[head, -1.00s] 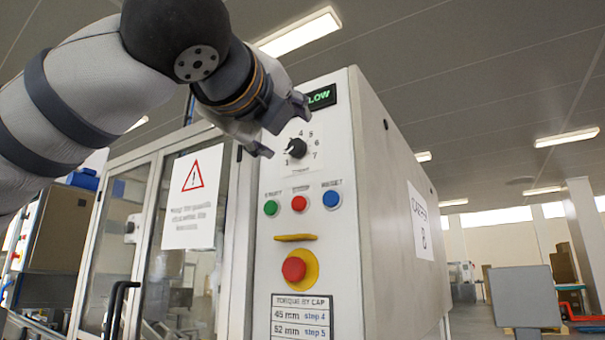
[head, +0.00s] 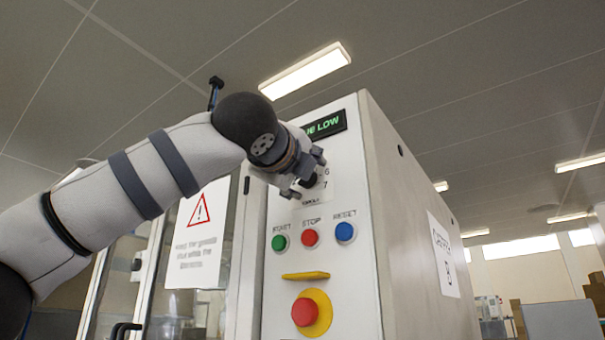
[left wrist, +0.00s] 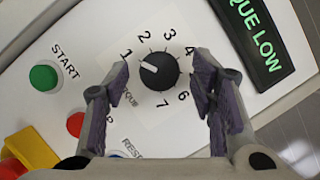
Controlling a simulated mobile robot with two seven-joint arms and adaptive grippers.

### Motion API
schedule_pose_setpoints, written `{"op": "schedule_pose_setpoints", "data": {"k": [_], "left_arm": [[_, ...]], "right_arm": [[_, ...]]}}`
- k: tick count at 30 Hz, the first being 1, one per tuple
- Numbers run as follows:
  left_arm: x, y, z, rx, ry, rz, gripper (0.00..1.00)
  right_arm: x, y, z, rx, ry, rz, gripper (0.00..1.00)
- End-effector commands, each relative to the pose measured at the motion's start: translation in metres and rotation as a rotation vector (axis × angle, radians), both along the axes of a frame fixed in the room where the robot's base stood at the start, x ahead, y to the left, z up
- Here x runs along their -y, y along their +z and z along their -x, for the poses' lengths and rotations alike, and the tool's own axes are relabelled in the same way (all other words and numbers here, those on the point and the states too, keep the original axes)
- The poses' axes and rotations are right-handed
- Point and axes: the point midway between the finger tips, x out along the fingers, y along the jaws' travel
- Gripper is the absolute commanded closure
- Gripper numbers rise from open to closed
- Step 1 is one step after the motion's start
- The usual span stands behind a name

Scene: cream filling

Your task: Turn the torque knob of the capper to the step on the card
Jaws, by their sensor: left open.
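The black torque knob (left wrist: 158,73) sits on the capper's white front panel (head: 350,290). Its white pointer line is towards the 1 on the printed dial, whose 5 is hidden by a finger in the left wrist view. My left gripper (left wrist: 161,85) is open, with one finger on each side of the knob and gaps visible between. In the head view my left gripper (head: 304,180) covers most of the knob and dial. The green display (left wrist: 262,38) ends in "QUE LOW". My right gripper is not in view.
Below the dial are a green START button (head: 279,242), a red STOP button (head: 310,238) and a blue RESET button (head: 345,232). Lower sit a yellow bar (head: 305,276) and a red emergency stop (head: 305,312). A warning sign (head: 198,235) hangs on the glass door at left.

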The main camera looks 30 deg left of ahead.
Motion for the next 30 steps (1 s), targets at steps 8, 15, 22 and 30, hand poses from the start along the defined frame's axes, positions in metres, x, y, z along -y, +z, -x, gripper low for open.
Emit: {"op": "schedule_pose_setpoints", "data": {"k": [8, 15, 22, 30], "left_arm": [[0.0003, -0.0009, -0.0004, -0.002, 0.000, -0.001, 0.83], [0.0003, -0.0010, -0.0003, -0.002, 0.000, -0.004, 0.97], [-0.0001, -0.0017, -0.0003, 0.003, -0.001, -0.065, 0.97], [-0.0015, -0.0033, -0.0004, 0.019, -0.001, -0.267, 0.97]], "right_arm": [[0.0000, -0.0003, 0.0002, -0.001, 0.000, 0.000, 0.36], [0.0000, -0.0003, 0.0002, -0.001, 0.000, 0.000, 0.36], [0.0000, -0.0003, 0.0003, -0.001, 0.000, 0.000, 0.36], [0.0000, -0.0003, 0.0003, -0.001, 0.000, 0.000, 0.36]]}}
